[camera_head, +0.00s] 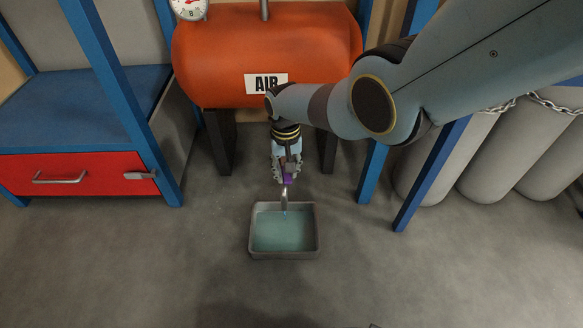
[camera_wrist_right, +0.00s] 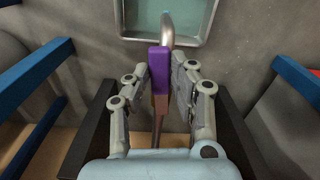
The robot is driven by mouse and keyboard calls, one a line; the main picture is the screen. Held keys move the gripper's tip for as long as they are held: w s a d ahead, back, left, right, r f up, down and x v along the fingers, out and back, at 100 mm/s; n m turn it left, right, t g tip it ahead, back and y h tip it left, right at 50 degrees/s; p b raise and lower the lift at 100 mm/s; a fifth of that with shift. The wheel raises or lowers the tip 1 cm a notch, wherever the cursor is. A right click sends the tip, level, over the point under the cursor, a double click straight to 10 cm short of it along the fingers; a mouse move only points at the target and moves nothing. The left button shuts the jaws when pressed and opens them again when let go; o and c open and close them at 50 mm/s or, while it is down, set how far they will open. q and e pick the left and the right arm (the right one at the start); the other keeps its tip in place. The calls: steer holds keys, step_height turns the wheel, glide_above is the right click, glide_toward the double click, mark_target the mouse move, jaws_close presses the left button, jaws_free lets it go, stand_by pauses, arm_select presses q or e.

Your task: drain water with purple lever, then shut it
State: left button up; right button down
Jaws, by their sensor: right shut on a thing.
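The purple lever (camera_head: 288,179) is on the drain pipe (camera_head: 284,197) under the orange air tank (camera_head: 266,50). My right gripper (camera_head: 287,177) is shut on the lever. In the right wrist view the purple lever (camera_wrist_right: 159,72) stands between the two fingers of my right gripper (camera_wrist_right: 160,75). The metal spout (camera_wrist_right: 167,28) curves out over the tray. The grey tray (camera_head: 252,243) on the floor holds blue-green water (camera_head: 283,232). I cannot tell whether water is running from the spout. My left gripper is not in view.
A blue bench (camera_head: 75,105) with a red drawer (camera_head: 85,175) stands at the left. Dark tank legs (camera_head: 219,145) flank the pipe. Blue posts (camera_head: 432,172) and chained grey cylinders (camera_head: 487,165) stand at the right. The floor in front of the tray is clear.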

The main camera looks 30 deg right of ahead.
steer(key=shift+w+a+m, duration=0.15)
steer(key=shift+a+m, duration=0.15)
steer(key=shift+m, duration=0.4)
steer(key=shift+a, duration=0.1)
steer(key=c, duration=1.2)
jaws_free()
steer(key=shift+o, duration=0.2)
steer(key=shift+w, duration=0.1)
step_height(320, 180, up, 12)
